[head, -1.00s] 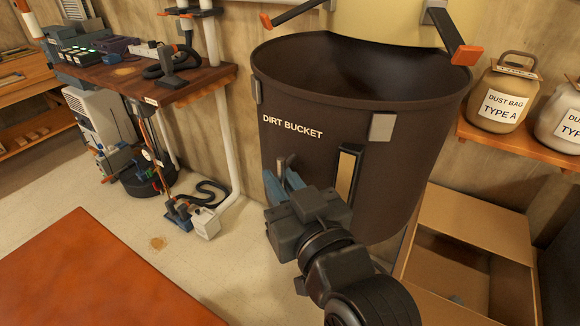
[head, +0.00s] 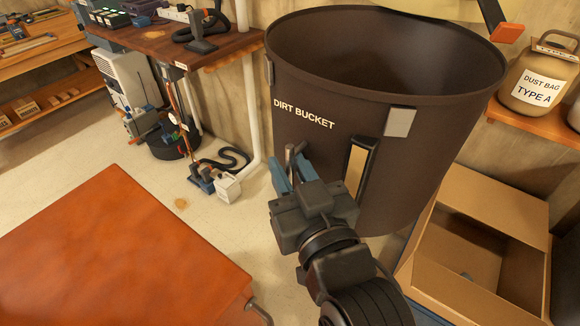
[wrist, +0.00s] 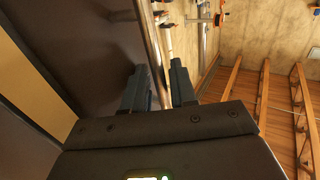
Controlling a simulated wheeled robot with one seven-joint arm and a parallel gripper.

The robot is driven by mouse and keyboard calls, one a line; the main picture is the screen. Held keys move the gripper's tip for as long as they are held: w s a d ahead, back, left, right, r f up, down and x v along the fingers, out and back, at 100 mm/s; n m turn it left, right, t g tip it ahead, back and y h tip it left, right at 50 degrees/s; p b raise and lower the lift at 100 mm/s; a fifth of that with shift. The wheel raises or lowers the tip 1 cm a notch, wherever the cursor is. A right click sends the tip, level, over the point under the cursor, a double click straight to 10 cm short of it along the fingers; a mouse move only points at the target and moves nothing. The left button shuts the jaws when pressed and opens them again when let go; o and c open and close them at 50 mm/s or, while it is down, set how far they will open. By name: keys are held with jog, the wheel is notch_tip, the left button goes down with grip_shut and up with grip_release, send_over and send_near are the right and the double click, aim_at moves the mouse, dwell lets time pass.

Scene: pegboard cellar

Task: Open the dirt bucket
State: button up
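The dirt bucket (head: 340,170) is a large dark brown tub with a white "DIRT BUCKET" label. Its mouth is uncovered and its dark inside shows in the head view. A grey plate (head: 398,122) and a tan strip in a black frame (head: 356,172) sit on its front. A pale yellow part (head: 448,8) with an orange-tipped clip (head: 507,33) shows above the far rim, mostly cut off. My gripper (head: 290,160) is in front of the bucket's left side, below the label.
An open cardboard box (head: 470,215) stands right of the bucket, below a shelf with a dust bag jar (head: 535,75). An orange-red tabletop (head: 110,250) fills the lower left. A wooden bench (head: 165,45) with tools stands behind left.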

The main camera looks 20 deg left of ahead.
jog(key=shift+o, duration=0.3)
jog(key=b+v, duration=0.1)
jog(key=v, duration=0.6)
jog(key=shift+s+d+b, duration=0.25)
jog(key=shift+s+b, duration=0.05)
jog(key=s+d+f+m+t+h, duration=0.1)
jog(key=s+d+f+m+h, duration=0.15)
jog(key=s+d+f, duration=0.4)
jog(key=s+d+f+m+h, duration=0.2)
jog(key=s+d+f+h, duration=0.15)
jog(key=d, duration=0.55)
jog(key=s+d+m+h, duration=0.1)
jog(key=s+d+h, duration=0.1)
jog(key=s+d, duration=0.3)
jog(key=s+d+m+h, duration=0.1)
jog(key=s+d, duration=0.4)
jog(key=s, duration=0.5)
jog(key=shift+s+d+r+m+g+h, duration=0.3)
jog(key=shift+d+r+m+g+h, duration=0.1)
jog(key=shift+h, duration=0.4)
